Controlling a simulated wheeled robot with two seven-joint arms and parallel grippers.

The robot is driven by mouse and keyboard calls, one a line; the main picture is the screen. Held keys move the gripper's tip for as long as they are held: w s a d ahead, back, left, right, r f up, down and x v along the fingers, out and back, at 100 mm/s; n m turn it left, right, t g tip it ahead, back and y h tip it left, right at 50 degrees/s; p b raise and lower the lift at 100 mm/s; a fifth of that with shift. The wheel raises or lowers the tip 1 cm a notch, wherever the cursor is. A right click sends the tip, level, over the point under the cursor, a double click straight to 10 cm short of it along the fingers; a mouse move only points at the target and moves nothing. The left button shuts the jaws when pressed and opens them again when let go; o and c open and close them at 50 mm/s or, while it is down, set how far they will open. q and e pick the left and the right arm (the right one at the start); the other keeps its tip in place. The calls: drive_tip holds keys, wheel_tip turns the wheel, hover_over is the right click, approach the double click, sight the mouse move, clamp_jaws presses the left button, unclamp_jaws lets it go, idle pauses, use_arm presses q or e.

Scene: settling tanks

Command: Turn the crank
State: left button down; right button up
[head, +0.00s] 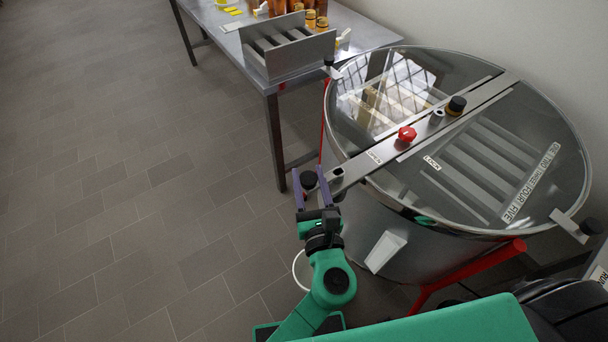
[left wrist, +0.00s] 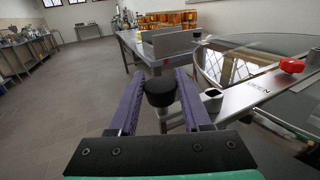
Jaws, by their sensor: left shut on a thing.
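The crank knob, a short black cylinder (head: 309,179), sits at the end of a metal arm at the near left rim of the round steel tank (head: 400,240). My left gripper (head: 311,186) is shut on this knob, with one purple finger on each side. In the left wrist view the knob (left wrist: 160,92) is between the purple fingers, and the metal bar (left wrist: 235,105) runs from near it to the right. My right gripper is not in view.
A clear lid (head: 380,125) covers the tank, with a red knob (head: 407,133) and a black knob (head: 457,103) on its crossbar. A steel table (head: 240,60) with jars stands behind. Red legs (head: 470,268) support the tank. Open tiled floor lies left.

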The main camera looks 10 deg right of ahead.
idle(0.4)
use_arm(q)
drive_tip(key=shift+c, duration=2.3)
unclamp_jaws()
drive_tip(key=shift+o, duration=0.6)
drive_tip(key=shift+w, duration=0.25)
drive_tip(key=shift+s, duration=0.1)
drive_tip(key=shift+s, duration=0.3)
drive_tip(key=s+p, duration=0.2)
drive_tip(key=s, duration=1.1)
drive_tip(key=shift+s+d, duration=0.2)
drive_tip(key=shift+s, duration=0.2)
